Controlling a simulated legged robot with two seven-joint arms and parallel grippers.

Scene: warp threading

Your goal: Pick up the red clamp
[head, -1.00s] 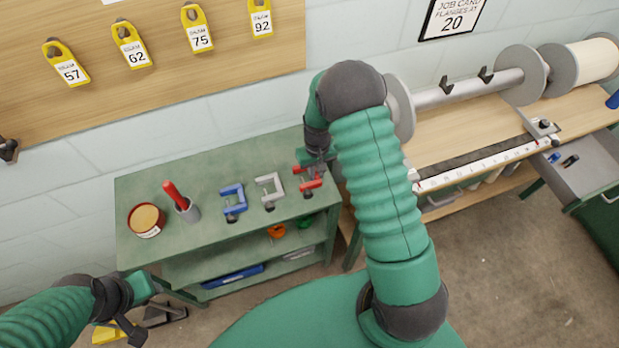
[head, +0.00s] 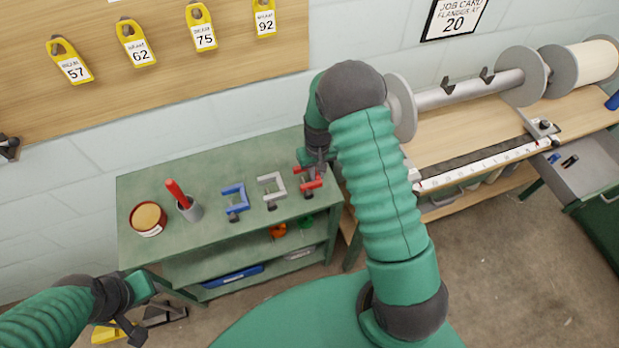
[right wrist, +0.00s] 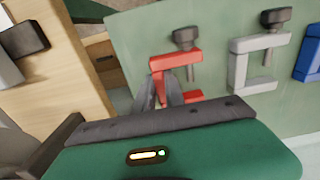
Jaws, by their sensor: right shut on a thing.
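The red clamp (head: 311,185) is at the right end of the green bench top, and it also shows in the right wrist view (right wrist: 176,60). My right gripper (head: 314,171) is shut on the red clamp, its grey fingers (right wrist: 161,90) at the clamp's frame. The arm and gripper hide part of the clamp, and I cannot tell whether it is clear of the bench. My left gripper (head: 133,322) is low at the left, away from the clamps; its jaw state is unclear.
A grey clamp (head: 271,188) and a blue clamp (head: 236,200) stand left of the red one. A grey cup (head: 191,210) with a red-handled tool and a round tin (head: 148,219) are further left. A wooden bench with a roller (head: 470,92) is at the right.

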